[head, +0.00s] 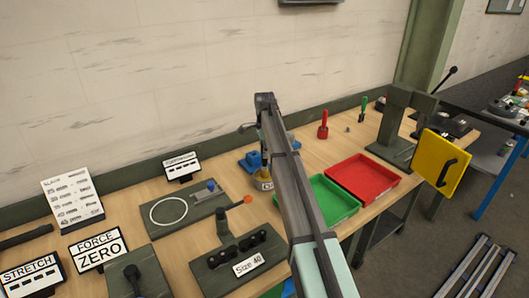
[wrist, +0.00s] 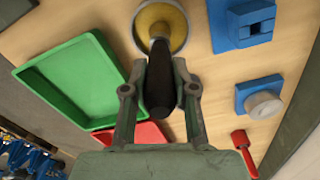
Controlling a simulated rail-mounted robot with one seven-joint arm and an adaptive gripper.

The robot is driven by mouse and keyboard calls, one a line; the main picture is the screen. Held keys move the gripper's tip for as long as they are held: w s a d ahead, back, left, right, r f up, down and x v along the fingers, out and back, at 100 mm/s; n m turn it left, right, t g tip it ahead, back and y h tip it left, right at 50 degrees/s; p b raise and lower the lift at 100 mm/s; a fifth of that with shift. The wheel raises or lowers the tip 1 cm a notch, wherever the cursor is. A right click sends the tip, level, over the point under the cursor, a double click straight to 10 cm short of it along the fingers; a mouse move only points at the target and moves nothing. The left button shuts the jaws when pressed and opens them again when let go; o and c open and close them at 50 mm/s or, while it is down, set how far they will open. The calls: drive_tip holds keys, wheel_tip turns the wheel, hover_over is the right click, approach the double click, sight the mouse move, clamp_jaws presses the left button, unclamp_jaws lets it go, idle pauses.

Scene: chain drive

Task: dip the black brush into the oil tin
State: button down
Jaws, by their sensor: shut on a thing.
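In the wrist view my gripper (wrist: 160,68) is shut on the black brush (wrist: 160,95), with one finger on each side of its dark handle. The brush's far end lies over the round oil tin (wrist: 178,22), which has a grey rim and yellow inside. I cannot tell whether the bristles are above or inside the tin. In the head view the labelled oil tin (head: 263,184) stands on the bench beside my arm, which hides part of it. My gripper and the brush are mostly hidden there.
A green tray (head: 333,199) and a red tray (head: 362,181) stand right of the tin. Blue blocks (wrist: 243,22) sit close by. A red-handled tool (head: 323,126) stands behind. A "Size 40" fixture (head: 238,259) and a plate with a white ring (head: 168,211) lie left.

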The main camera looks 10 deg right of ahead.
drive_tip(key=shift+r+p, duration=1.45)
drive_tip(key=shift+r, duration=1.7)
